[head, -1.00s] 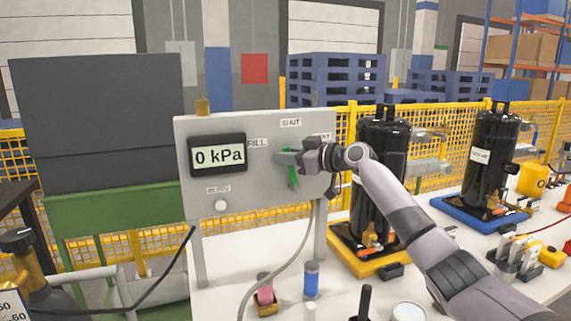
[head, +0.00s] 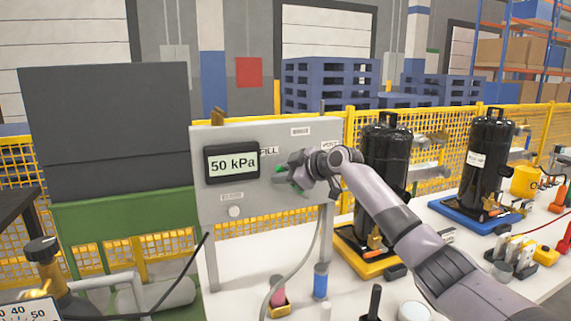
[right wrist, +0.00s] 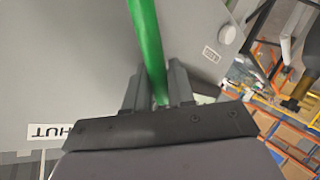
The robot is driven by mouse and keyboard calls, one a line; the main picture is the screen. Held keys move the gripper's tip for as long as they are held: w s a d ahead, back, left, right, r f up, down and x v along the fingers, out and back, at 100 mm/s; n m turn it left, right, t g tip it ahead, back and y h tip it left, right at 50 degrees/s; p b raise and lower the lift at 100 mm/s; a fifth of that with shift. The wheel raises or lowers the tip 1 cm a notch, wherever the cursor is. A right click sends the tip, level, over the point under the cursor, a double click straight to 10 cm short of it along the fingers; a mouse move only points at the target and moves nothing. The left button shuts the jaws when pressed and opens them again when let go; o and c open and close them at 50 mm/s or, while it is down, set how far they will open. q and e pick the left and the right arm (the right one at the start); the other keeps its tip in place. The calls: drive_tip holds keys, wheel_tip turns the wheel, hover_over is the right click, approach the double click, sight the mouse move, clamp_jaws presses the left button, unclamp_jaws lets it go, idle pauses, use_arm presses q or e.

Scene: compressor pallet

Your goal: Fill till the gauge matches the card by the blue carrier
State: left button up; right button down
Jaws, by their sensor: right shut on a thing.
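The grey panel (head: 262,204) carries a gauge display (head: 233,163) that reads 50 kPa. My right gripper (head: 295,168) is at the panel's front, shut on the green valve lever (head: 281,174), most of which the gripper hides. The right wrist view shows the lever (right wrist: 147,38) between the two fingers (right wrist: 158,88). A FILL label (head: 268,151) is just left of the gripper. The blue carrier (head: 455,213) at the right holds a black compressor (head: 490,150) with a white label too small to read. My left gripper is out of view.
A second black compressor (head: 384,165) stands on a yellow carrier (head: 352,255), right of the panel and behind my right arm.

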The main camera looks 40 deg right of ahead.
drive_tip(key=shift+w+a+f+n+h+p, duration=0.1)
drive_tip(key=shift+a+f+n+h+p, duration=0.3)
drive_tip(key=shift+a+f+p, duration=0.15)
drive_tip(key=c, duration=1.1)
unclamp_jaws()
drive_tip(key=shift+d, duration=0.1)
drive_tip(key=b+v, duration=0.1)
drive_tip(key=v, duration=0.6)
drive_tip(key=shift+r, duration=0.15)
